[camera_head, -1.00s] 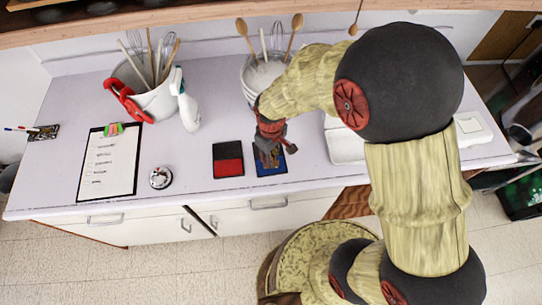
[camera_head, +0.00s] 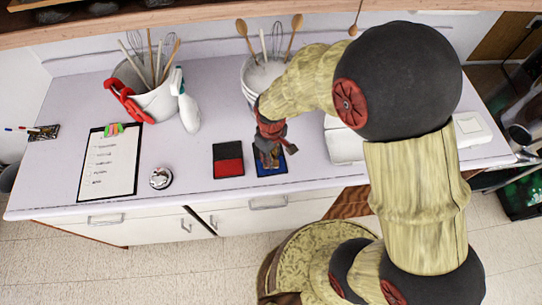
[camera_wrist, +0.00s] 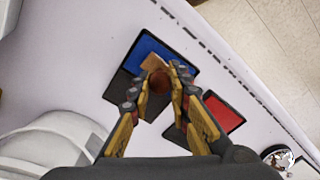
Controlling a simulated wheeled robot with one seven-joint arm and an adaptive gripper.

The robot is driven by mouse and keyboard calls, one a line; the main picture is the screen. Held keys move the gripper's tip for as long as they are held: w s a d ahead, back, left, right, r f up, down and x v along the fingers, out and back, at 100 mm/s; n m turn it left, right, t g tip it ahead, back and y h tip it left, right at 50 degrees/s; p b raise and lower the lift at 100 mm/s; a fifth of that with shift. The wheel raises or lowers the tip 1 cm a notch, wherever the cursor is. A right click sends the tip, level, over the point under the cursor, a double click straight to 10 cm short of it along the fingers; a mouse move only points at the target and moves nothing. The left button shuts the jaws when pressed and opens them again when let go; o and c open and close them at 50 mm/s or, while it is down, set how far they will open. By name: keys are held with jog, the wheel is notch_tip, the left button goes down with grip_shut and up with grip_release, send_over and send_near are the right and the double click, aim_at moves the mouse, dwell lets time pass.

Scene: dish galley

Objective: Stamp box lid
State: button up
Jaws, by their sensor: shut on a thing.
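My gripper (camera_wrist: 158,80) is shut on a stamp (camera_wrist: 154,64) with a round red-brown knob and a pale wooden base. The stamp is over the ink pad with a blue face (camera_wrist: 150,50) and a dark lid, on the pale counter. I cannot tell whether its base touches the blue face. In the head view my gripper (camera_head: 268,153) points down over the blue pad (camera_head: 283,167) and partly covers it. A second ink pad, red with a black lid (camera_head: 228,168), lies open just left of it. No box lid can be clearly identified.
A clipboard (camera_head: 108,168) and a small round dial-like object (camera_head: 160,178) lie to the left. A utensil bucket (camera_head: 152,103) and a spray bottle (camera_head: 186,105) stand behind. A white container (camera_head: 342,145) is right of my gripper, partly behind my arm.

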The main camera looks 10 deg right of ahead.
jog(key=shift+r+p, duration=2.35)
jog(key=shift+r, duration=1.15)
jog(key=shift+f, duration=0.15)
